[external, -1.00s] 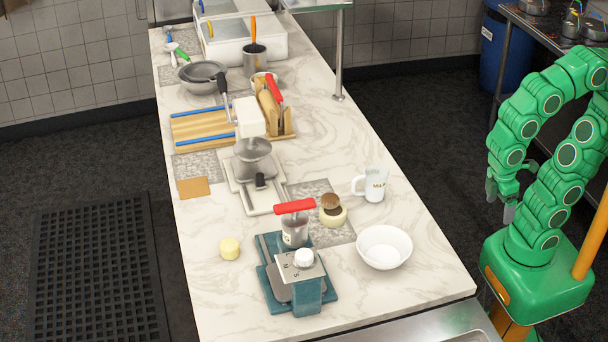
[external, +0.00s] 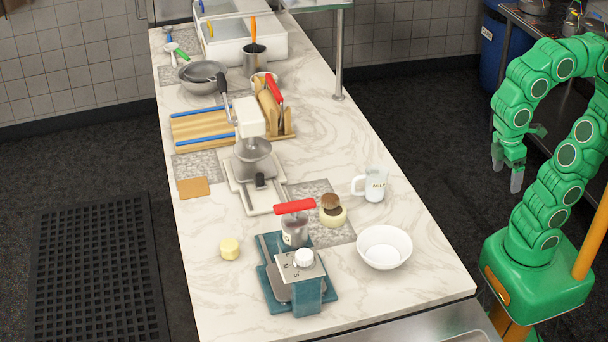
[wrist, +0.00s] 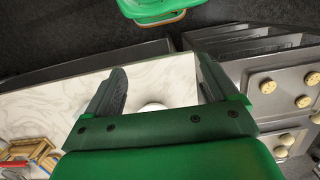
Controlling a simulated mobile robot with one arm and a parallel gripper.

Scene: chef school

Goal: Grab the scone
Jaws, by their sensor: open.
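A small pale yellow round piece (external: 230,248), possibly the scone, sits on the marble counter left of the teal scale. A round brown-topped piece (external: 331,202) rests against or on a cream round item (external: 334,216) near the mug; I cannot tell for sure which of these is the scone. My gripper (external: 508,172) hangs off the counter's right side, well away from both. In the wrist view my gripper (wrist: 160,75) is open and empty, its two fingers spread over the counter edge.
The teal scale (external: 327,307) and a juicer-like machine (external: 253,158) fill the middle.

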